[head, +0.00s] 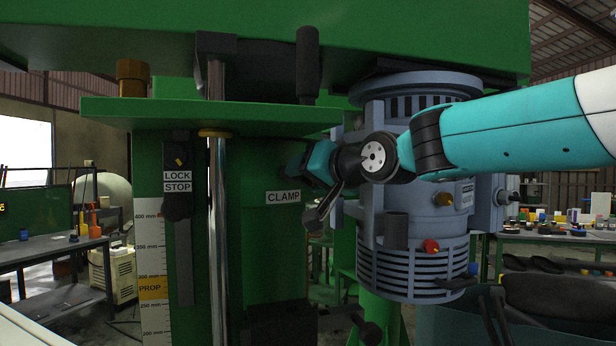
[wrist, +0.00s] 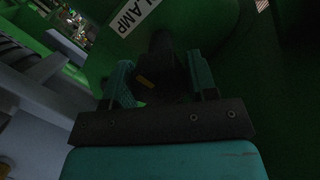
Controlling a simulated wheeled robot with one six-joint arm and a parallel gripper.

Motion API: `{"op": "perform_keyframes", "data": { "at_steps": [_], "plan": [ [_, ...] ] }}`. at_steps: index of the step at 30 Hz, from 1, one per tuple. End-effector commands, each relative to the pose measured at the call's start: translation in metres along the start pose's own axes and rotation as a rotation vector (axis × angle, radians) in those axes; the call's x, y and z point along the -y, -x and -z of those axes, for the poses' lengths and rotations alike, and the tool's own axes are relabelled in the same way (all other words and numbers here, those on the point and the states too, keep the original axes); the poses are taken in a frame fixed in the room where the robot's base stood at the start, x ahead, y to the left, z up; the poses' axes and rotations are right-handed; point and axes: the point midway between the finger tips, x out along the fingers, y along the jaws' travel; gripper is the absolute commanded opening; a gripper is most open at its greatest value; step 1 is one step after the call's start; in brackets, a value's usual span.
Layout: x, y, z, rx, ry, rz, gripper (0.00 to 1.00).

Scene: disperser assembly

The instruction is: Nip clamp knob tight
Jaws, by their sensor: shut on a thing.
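The dark clamp knob (wrist: 158,72) shows between the two teal fingers of my gripper (wrist: 163,80) in the wrist view, with a small orange mark on it. The fingers sit on either side of it, so my gripper is shut on the knob. The white CLAMP label (head: 283,197) is on the green column, just below and left of my gripper (head: 298,160) in the head view; part of the label also shows in the wrist view (wrist: 134,17). In the head view the knob is mostly hidden by my gripper, and how tight it is cannot be seen.
The blue-grey motor (head: 412,265) stands close to the right, behind my arm. A green shelf plate (head: 210,113) juts out above my gripper. A steel rod (head: 217,230), a LOCK/STOP knob (head: 178,156) and a height scale (head: 153,270) are to the left.

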Motion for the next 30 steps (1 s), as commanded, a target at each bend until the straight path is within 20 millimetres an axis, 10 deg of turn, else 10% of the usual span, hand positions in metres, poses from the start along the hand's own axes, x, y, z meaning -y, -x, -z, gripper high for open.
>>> {"op": "perform_keyframes", "data": {
  "at_steps": [9, 10, 13, 23, 30],
  "plan": [
    [0.000, -0.001, -0.004, 0.011, -0.002, 0.001, 0.29],
    [0.000, -0.001, -0.004, 0.011, -0.002, 0.001, 0.55],
    [0.000, -0.001, -0.004, 0.009, -0.001, 0.001, 0.74],
    [0.000, 0.003, -0.001, 0.001, 0.000, 0.001, 0.74],
    [-0.002, 0.043, -0.002, -0.004, 0.001, 0.000, 0.74]
  ]
}}
